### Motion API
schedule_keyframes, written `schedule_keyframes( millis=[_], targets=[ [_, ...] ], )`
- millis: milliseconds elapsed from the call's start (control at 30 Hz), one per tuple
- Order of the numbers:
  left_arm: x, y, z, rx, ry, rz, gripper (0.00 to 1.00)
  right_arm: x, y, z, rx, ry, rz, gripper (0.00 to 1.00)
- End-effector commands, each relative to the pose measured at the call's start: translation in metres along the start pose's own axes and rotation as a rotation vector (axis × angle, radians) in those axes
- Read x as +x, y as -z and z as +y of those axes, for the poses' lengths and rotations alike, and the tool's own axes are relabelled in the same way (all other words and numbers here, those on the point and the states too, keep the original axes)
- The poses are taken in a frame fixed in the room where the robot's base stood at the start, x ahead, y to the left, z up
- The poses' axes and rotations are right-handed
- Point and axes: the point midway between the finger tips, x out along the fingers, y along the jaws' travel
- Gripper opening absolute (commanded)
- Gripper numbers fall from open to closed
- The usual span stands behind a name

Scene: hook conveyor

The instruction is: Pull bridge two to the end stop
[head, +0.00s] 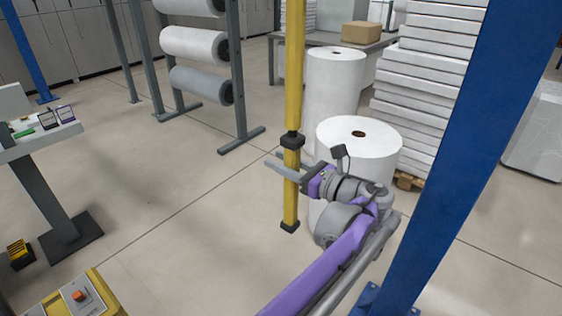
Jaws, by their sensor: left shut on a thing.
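A yellow vertical bar (295,70) with a black collar and a black foot comes down from the top of the head view. Its upper end is out of the picture, and its lower end stops near the floor. My left gripper (284,167) is shut on this bar just below the black collar, with its grey fingers on either side of it. The bridge itself and the end stop do not show. My right gripper is not in view.
Large white rolls (358,150) stand close behind my left gripper. A blue post (470,150) rises at the right. A rack with rolls (195,45) stands at the back. A yellow control box (82,298) is at lower left. Open floor lies left of the bar.

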Motion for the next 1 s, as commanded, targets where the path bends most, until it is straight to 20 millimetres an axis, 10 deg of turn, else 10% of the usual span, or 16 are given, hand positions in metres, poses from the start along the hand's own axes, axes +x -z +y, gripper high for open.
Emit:
schedule_keyframes(
  millis=[1000],
  targets=[
    [0.0, 0.001, 0.015, 0.001, -0.002, 0.001, 0.0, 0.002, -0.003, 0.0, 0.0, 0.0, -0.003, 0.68]
  ],
)
